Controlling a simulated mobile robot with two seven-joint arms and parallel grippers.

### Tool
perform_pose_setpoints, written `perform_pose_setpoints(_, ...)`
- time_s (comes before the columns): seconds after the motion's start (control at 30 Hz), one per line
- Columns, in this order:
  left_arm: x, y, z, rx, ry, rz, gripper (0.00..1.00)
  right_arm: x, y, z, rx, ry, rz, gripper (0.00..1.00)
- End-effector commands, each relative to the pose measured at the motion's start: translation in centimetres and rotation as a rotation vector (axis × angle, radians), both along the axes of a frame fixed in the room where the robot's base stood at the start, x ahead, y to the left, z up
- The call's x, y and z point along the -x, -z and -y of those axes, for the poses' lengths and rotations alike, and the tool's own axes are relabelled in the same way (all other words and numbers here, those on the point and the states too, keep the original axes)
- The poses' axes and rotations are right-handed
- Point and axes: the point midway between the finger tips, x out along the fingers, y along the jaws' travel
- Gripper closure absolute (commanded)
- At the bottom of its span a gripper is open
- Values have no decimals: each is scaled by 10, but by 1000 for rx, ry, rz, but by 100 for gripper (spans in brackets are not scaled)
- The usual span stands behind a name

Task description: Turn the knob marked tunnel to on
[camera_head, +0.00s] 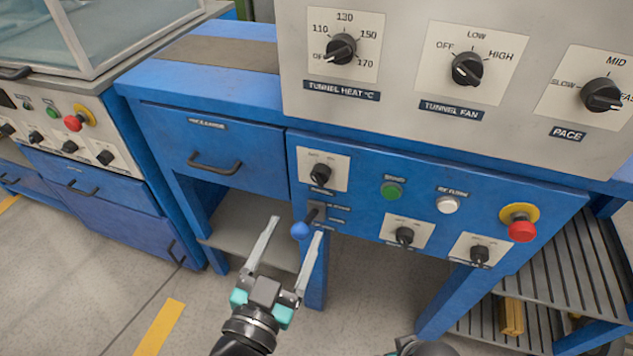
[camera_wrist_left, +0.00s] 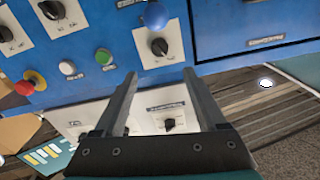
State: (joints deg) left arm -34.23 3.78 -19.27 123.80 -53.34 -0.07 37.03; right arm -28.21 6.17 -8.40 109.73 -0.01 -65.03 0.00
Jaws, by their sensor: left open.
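Several black knobs on white plates sit on the blue front panel (camera_head: 440,210): an upper left knob (camera_head: 320,174), a lower middle knob (camera_head: 404,236) and a lower right knob (camera_head: 480,254). Their small lettering is too blurred to read, so I cannot tell which one is marked tunnel. Above, on the pale panel, are the TUNNEL HEAT knob (camera_head: 341,49) and the TUNNEL FAN knob (camera_head: 467,69). My left gripper (camera_head: 295,229) is open and empty below the upper left knob. In the left wrist view that knob (camera_wrist_left: 159,46) shows just beyond the open fingertips (camera_wrist_left: 159,75).
A blue ball-ended lever (camera_head: 301,230) appears between the left fingertips. Green (camera_head: 391,191) and white (camera_head: 448,204) buttons and a red emergency stop (camera_head: 521,229) share the panel. A drawer with a handle (camera_head: 214,164) is at left. Floor in front is clear.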

Motion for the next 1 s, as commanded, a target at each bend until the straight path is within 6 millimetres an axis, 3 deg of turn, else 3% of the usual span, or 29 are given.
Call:
perform_pose_setpoints(0.7, -88, 1, 28, -1, 0, 0, 26, -2, -1, -1, -1, 0, 4, 29)
perform_pose_setpoints(1.0, -114, 1, 37, -1, 1, -1, 26, -6, -10, -2, -4, -1, 19, 29)
